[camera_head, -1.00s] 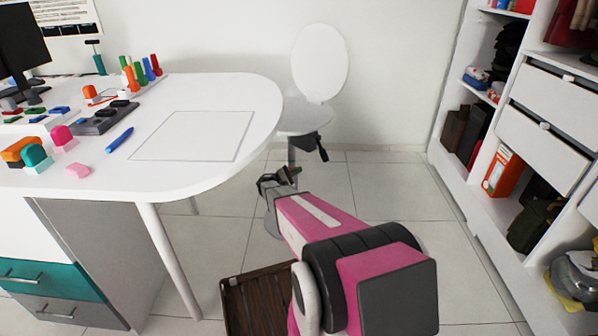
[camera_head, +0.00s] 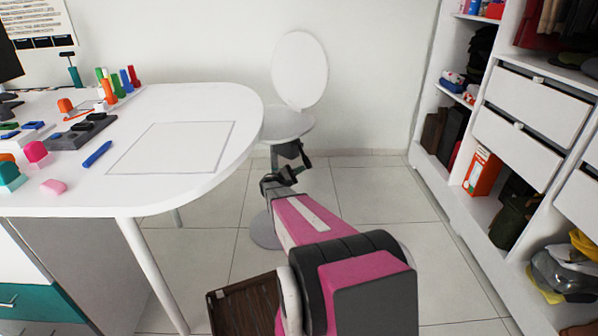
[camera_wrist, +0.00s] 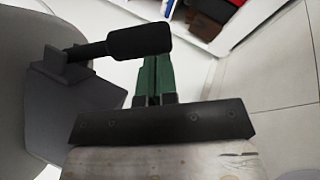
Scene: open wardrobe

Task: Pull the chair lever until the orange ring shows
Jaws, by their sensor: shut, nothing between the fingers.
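The white chair (camera_head: 300,70) stands past the table's rounded end, with a round back and a round seat (camera_head: 288,123). Its black lever (camera_head: 305,158) hangs under the seat's right side in the head view. In the wrist view the lever's black paddle (camera_wrist: 138,43) sticks out to the right from a grey bracket under the seat. My gripper (camera_head: 283,176) is just below the seat, close to the lever. Its green fingers (camera_wrist: 153,80) are together and empty, just below the paddle in the wrist picture; I cannot tell whether they touch it. No orange ring shows.
The white table (camera_head: 215,105) stands to the left with markers and blocks on it. An open wardrobe (camera_head: 470,170) with shelves and drawers is on the right. A dark wooden box (camera_head: 240,305) is low in front. Tiled floor between chair and wardrobe is clear.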

